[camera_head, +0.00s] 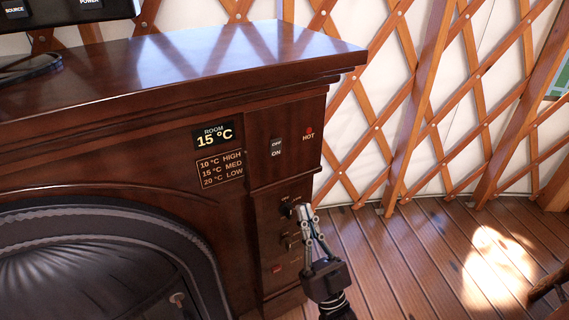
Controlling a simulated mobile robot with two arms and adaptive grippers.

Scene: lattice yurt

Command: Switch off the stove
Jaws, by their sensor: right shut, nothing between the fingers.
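The stove (120,85) is a dark wooden cabinet with an arched black metal front (90,235) at lower left. On its right panel is a small OFF/ON switch (277,148), with a red light (309,131) labelled HOT beside it. I cannot tell the switch's position. Lower down are a dark upper knob (286,209), a lower knob (287,242) and a small red part (277,269). My right gripper (304,209) is shut and empty, its tips right beside the upper knob. I cannot tell if they touch it. My left gripper is out of view.
A display (213,137) reads ROOM 15 °C, above a HIGH, MED, LOW temperature label (221,169). A black device (65,10) stands on the stove's top. The wooden floor (420,265) to the right is mostly clear, up to the lattice wall (430,70).

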